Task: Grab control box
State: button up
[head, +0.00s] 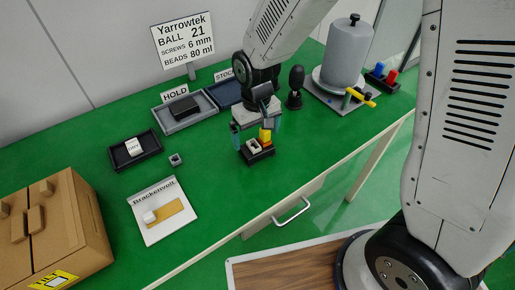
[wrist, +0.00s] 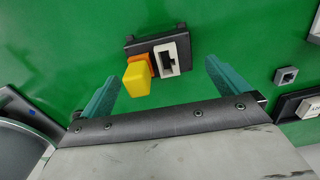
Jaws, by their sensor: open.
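A small black control box (head: 259,157) with a yellow block and a white-framed switch sits on the green table, below my gripper. It also shows in the wrist view (wrist: 140,44), just beyond the fingertips, with the yellow block (wrist: 138,80) and white switch (wrist: 171,60) facing the camera. My gripper (head: 256,130) is open, pointing down, with its two teal fingers apart. In the wrist view the gripper (wrist: 160,70) has nothing clamped, and the yellow block shows between the fingers. I cannot tell the exact height gap to the box.
A HOLD tray (head: 184,116) with a black item and a dark STOCK tray (head: 226,93) lie behind. A black stand (head: 296,88) and grey cylinder (head: 345,52) are at back right. A small grey block (head: 175,160), white Brackenvoll board (head: 163,209) and cardboard box (head: 60,232) are left.

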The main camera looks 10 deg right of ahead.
aim_at(257, 143)
notch_tip(257, 143, down, 4)
jog(key=shift+s+f, duration=0.1)
jog(key=shift+s, duration=0.05)
jog(key=c, duration=1)
jog(key=shift+r, duration=0.2)
